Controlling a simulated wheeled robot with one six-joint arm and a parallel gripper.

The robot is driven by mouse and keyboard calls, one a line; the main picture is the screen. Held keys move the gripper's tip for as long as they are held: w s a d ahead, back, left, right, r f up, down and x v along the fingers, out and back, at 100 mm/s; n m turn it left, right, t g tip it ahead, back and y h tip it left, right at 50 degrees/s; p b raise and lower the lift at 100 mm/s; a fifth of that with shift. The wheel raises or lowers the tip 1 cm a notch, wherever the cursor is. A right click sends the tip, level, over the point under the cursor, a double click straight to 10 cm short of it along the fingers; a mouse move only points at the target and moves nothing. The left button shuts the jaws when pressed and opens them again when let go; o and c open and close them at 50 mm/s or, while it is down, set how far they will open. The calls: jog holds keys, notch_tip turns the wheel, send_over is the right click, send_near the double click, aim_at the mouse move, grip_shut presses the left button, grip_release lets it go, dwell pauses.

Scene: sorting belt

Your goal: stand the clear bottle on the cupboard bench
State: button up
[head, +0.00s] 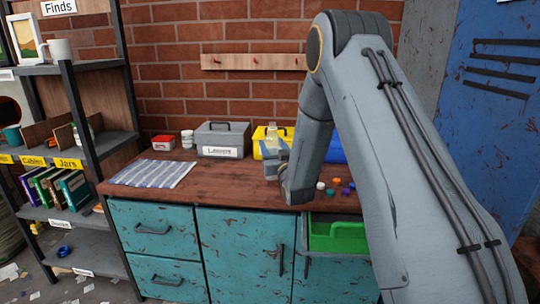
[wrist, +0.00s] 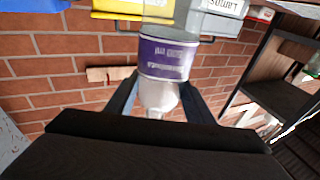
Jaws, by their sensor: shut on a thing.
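My gripper (wrist: 160,97) is shut on the clear bottle (wrist: 168,50), which has a purple label and a narrower neck end between the fingers. The wrist view is turned over, with the bench side at the top, and the bottle looks about upright.
Behind are a grey labelled box (head: 222,139) and a yellow box (head: 262,135). A striped cloth (head: 152,173) lies left. Several small coloured caps (head: 335,184) lie near the front edge, above an open drawer with a green tray (head: 338,236). Bare wood shows mid-bench.

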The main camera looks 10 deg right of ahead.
aim_at(273, 153)
jog(key=shift+f, duration=1.8)
jog(key=o, duration=1.6)
jog(key=shift+o, duration=0.2)
jog(key=shift+s, duration=0.2)
jog(key=s+d+f+b, duration=0.1)
jog(key=s, duration=1)
jog(key=shift+s+f, duration=0.25)
